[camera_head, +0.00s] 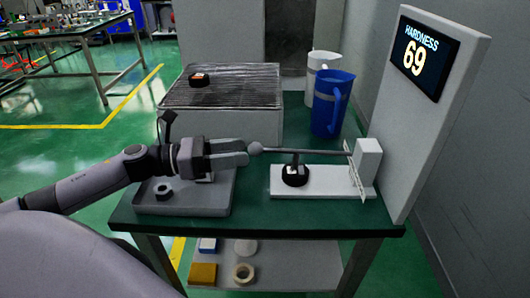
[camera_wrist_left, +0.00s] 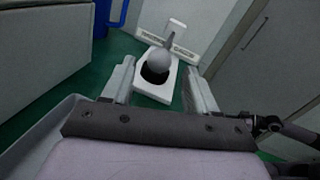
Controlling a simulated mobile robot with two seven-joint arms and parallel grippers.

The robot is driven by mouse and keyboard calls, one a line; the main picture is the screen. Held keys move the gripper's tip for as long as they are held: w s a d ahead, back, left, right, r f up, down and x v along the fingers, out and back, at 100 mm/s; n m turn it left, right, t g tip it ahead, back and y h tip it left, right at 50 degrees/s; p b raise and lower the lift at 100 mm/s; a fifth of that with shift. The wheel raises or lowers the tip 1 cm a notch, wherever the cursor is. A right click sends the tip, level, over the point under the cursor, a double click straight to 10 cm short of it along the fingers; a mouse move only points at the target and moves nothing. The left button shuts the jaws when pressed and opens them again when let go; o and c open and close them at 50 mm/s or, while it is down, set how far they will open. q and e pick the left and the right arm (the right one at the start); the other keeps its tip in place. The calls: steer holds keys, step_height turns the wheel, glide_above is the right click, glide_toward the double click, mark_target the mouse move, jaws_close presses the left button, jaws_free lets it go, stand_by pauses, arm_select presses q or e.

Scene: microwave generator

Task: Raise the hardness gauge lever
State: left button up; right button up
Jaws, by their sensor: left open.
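The hardness gauge has a white base (camera_head: 318,185), an upright white block (camera_head: 366,160) at its right end and a thin grey lever (camera_head: 312,152). The lever runs about level and ends at its left in a round grey knob (camera_head: 255,148). A black round piece (camera_head: 295,176) sits on the base under the lever. My left gripper (camera_head: 246,152) is open, its fingertips close to the knob from the left. In the left wrist view the knob (camera_wrist_left: 158,61) shows ahead, between the two fingers (camera_wrist_left: 160,80). Contact cannot be told. My right gripper is not in view.
The display panel (camera_head: 425,60) reads HARDNESS 69 and stands at the table's right. A blue jug (camera_head: 330,105) and a white jug (camera_head: 318,68) stand behind the gauge. A grey tray (camera_head: 185,200) lies under my left gripper. A grated box (camera_head: 225,90) stands at the back.

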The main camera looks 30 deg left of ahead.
mark_target(265, 149)
arm_select(q)
steer(key=x, duration=0.4)
steer(key=shift+w+r+p, duration=0.15)
steer(key=shift+p, duration=0.15)
steer(key=shift+p+x, duration=0.3)
steer(key=shift+x, duration=0.95)
jaws_close()
